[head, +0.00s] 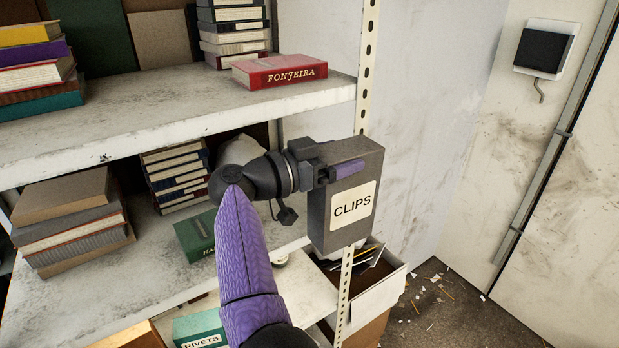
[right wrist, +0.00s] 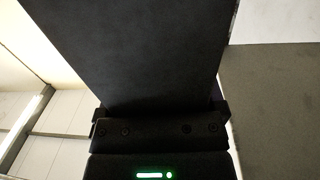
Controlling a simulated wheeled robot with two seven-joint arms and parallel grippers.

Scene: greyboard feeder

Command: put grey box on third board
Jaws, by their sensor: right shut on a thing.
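The grey box (head: 345,222) has a white label reading CLIPS and is held upright in the head view. My right gripper (head: 340,171) is shut on its upper part, beside the perforated shelf post (head: 366,70). In the right wrist view the dark face of the box (right wrist: 135,50) fills the middle, above the gripper (right wrist: 160,115). The shelf unit shows an upper board (head: 170,115), a middle board (head: 110,268) and a lower board (head: 308,290). The box hangs in front of the right end of the middle board. My left gripper is not in view.
A red book (head: 280,71) lies near the front edge of the upper board. A green book (head: 196,236) and book stacks (head: 68,220) occupy the middle board. A green RIVETS box (head: 200,329) is lower down. An open carton (head: 375,290) stands at the right, by littered floor.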

